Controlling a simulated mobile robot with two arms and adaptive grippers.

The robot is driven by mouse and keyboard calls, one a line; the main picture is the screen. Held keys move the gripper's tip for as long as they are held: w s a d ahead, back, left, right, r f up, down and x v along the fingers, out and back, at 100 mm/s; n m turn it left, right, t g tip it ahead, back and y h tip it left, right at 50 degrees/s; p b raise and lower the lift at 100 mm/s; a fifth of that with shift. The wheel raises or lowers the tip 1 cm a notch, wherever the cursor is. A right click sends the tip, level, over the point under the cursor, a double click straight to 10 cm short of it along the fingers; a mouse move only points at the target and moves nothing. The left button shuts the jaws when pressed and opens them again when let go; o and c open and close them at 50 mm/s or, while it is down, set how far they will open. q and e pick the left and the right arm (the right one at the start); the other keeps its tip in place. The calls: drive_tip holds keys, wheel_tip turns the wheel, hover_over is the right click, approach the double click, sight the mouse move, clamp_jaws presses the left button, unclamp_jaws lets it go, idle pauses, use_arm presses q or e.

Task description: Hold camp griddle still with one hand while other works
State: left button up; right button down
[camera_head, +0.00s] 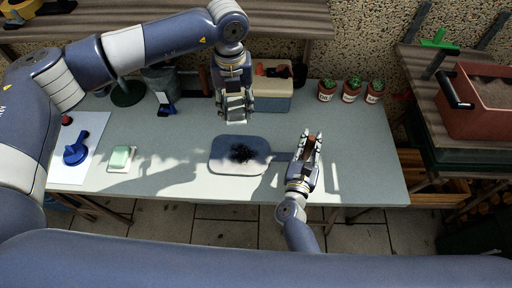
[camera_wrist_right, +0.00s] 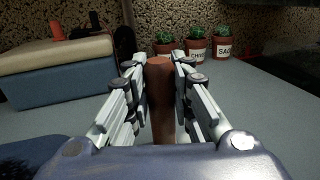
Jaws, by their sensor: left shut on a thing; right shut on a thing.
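The camp griddle (camera_head: 224,158) is a flat grey pan lying on the table, with a dark black patch (camera_head: 243,153) on its middle. Its handle points right, and its brown grip (camera_wrist_right: 160,95) stands between the fingers of my right gripper (camera_head: 311,143) in the right wrist view. My right gripper is shut on this handle. My left gripper (camera_head: 236,112) points down behind the griddle's far edge, apart from the dark patch in the picture. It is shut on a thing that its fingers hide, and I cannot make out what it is.
A blue box with a beige lid (camera_head: 272,88) stands behind the left gripper. Potted cacti (camera_head: 351,90) line the back right. A green block on a small dish (camera_head: 121,158) and a blue tool (camera_head: 76,150) on a white sheet lie at left. The table's front right is clear.

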drive_tip(key=shift+s+f, duration=0.1)
drive_tip(key=shift+f, duration=0.15)
